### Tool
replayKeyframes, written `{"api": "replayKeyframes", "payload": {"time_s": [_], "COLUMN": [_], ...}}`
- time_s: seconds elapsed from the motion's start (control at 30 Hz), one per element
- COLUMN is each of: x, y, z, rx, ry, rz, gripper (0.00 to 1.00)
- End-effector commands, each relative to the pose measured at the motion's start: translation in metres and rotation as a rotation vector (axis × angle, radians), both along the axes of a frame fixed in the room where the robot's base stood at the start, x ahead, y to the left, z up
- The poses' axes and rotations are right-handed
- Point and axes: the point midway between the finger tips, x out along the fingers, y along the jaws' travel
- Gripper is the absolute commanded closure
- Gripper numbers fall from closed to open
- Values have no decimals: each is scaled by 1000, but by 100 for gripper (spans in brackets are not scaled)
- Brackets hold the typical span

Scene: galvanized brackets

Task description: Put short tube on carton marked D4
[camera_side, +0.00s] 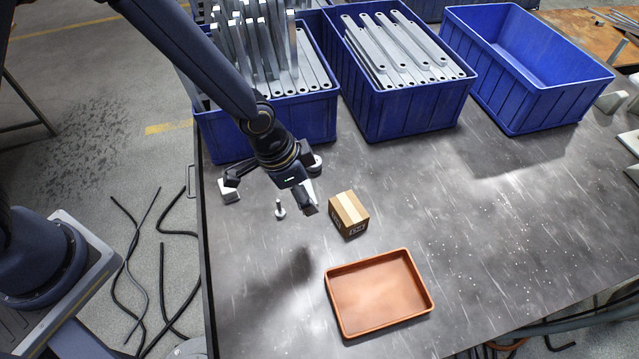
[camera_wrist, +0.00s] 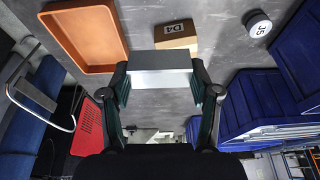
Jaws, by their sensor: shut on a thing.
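My gripper (camera_wrist: 160,88) is shut on a pale grey, box-shaped short tube (camera_wrist: 160,60), which spans between its two dark fingers in the wrist view. In the side view the gripper end (camera_side: 302,196) is above the table, left of the carton, with a pale grey piece at its tip. The brown carton (camera_side: 349,213) stands on the table with a light tape strip over its top. In the wrist view the carton (camera_wrist: 182,29) shows its D4 label, just above the tube, which hides part of its edge. Tube and carton look apart in the side view.
An orange tray (camera_side: 340,333) lies in front of the carton. Blue bins (camera_side: 410,115) stand along the back, two with metal parts, the right one (camera_side: 540,95) empty. A small post-like part (camera_side: 280,209) stands left of the carton. A round J5 top (camera_wrist: 259,24) shows in the wrist view.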

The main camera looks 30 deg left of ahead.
Motion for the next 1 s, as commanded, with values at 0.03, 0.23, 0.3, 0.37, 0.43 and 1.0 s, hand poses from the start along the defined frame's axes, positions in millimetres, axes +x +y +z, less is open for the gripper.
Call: {"api": "replayKeyframes", "payload": {"time_s": [0.03,0.23,0.3,0.37,0.43,1.0], "x": [12,61,70,79,87,102], "y": [-6,-31,-36,-41,-45,-52], "z": [-7,-33,-50,-61,-71,-120], "rx": [0,0,1,1,0,-1], "ry": [0,1,4,2,2,-1], "rz": [0,1,-1,1,1,0], "gripper": [74,74,74,74,74,74]}}
